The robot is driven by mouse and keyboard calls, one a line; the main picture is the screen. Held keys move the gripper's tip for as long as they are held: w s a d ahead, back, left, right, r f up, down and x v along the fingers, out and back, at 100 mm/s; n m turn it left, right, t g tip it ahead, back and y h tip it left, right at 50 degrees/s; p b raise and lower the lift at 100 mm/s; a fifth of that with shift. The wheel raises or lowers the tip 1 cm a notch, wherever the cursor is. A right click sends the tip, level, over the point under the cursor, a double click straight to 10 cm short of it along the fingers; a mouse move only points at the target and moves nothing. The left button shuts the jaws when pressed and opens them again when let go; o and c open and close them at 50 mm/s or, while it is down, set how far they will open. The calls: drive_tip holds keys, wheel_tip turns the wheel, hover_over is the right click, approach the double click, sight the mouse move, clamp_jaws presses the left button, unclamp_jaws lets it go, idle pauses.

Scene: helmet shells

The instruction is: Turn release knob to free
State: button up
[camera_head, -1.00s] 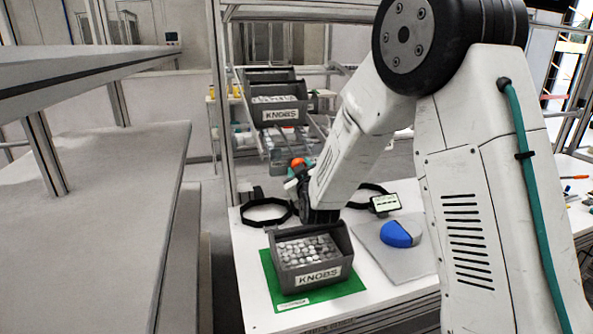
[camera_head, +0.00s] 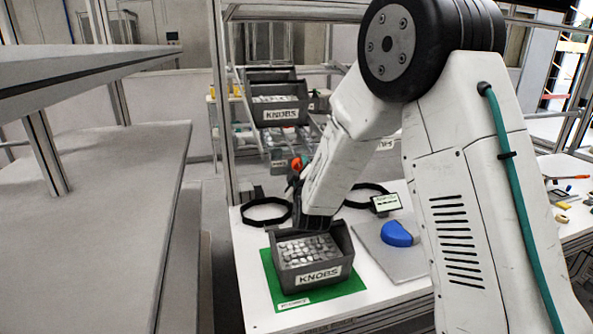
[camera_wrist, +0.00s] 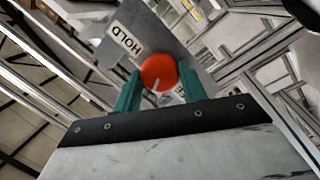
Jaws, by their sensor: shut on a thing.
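A round red knob (camera_wrist: 158,72) with a short white pointer mark sits in front of a grey plate (camera_wrist: 182,30) in the wrist view. A white label reading HOLD (camera_wrist: 124,43) is on the plate, left of the knob, upside down in this view. My gripper (camera_wrist: 160,80) has its teal fingers on either side of the knob and is shut on it. The pointer mark faces down towards my wrist. In the head view the red knob (camera_head: 297,163) shows small at the end of my arm, behind the bin; my fingers are mostly hidden there.
A grey KNOBS bin (camera_head: 318,280) full of pale knobs stands on a green mat (camera_head: 346,288) on the white table (camera_head: 245,290). A blue shell piece (camera_head: 397,234) lies on a grey pad (camera_head: 405,262). Black straps, a small display (camera_head: 386,203) and rear bins are close by.

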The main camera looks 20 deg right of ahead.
drive_tip(key=shift+a+n+h, duration=0.15)
drive_tip(key=shift+n+h, duration=0.15)
drive_tip(key=shift+n, duration=1.2)
drive_tip(key=shift+f+n+t, duration=0.1)
drive_tip(key=shift+n+t, duration=0.2)
drive_tip(key=shift+n, duration=0.2)
drive_tip(key=o, duration=1)
drive_tip(key=shift+c, duration=0.2)
drive_tip(key=v, duration=0.7)
drive_tip(key=shift+s, duration=0.35)
drive_tip(key=shift+a, duration=0.1)
